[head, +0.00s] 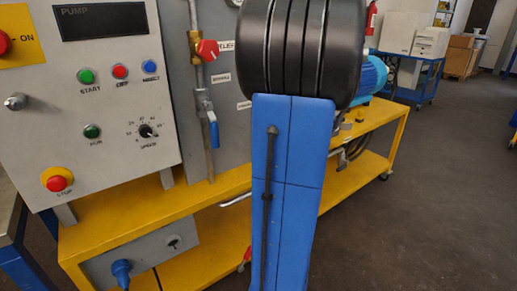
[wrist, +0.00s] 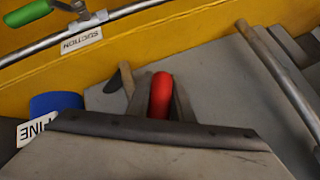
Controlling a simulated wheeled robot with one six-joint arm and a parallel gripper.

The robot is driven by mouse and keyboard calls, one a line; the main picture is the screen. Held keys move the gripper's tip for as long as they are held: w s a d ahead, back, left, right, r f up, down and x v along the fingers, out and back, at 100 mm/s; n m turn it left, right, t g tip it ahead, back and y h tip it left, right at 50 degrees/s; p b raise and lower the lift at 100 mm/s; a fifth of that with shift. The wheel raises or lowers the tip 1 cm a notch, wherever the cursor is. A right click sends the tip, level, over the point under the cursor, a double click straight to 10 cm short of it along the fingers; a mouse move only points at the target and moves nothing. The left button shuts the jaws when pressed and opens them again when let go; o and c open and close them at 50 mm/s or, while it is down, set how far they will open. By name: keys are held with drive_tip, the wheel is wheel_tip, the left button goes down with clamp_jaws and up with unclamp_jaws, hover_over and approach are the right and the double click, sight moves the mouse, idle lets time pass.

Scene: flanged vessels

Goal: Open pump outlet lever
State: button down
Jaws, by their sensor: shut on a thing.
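In the wrist view my gripper (wrist: 160,88) has its two dark fingers closed on either side of a red lever handle (wrist: 161,93), which shows between them. The lower part of the handle is hidden by the gripper body. No label for this red lever is readable, so I cannot confirm it is the pump outlet lever. In the head view my own arm, blue and black, fills the middle and hides the gripper and the held handle.
The wrist view shows a green-handled lever (wrist: 28,12), a pipe with a SUCTION label (wrist: 81,40) and a blue part (wrist: 55,103). In the head view a control panel (head: 110,110), red valve handle (head: 207,50) and blue lever (head: 213,133) stand left of my arm. Open floor (head: 440,190) lies right.

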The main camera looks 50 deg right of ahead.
drive_tip(key=d+h, duration=0.1)
drive_tip(key=d+n, duration=0.1)
drive_tip(key=d+f+h, duration=0.1)
drive_tip(key=shift+s+g+h, duration=0.3)
drive_tip(key=shift+s, duration=0.05)
drive_tip(key=shift+s+d+n+g+h, duration=0.15)
drive_tip(key=shift+d+n+h, duration=0.25)
drive_tip(key=shift+d, duration=0.2)
drive_tip(key=shift+s+d+n+g+h, duration=0.15)
drive_tip(key=shift+d+n+h, duration=0.15)
drive_tip(key=shift+d+h, duration=0.25)
drive_tip(key=shift+d, duration=0.1)
drive_tip(key=c, duration=1.6)
unclamp_jaws()
drive_tip(key=shift+o, duration=0.2)
drive_tip(key=v, duration=1.7)
drive_tip(key=shift+s, duration=0.2)
drive_tip(key=shift+r, duration=0.1)
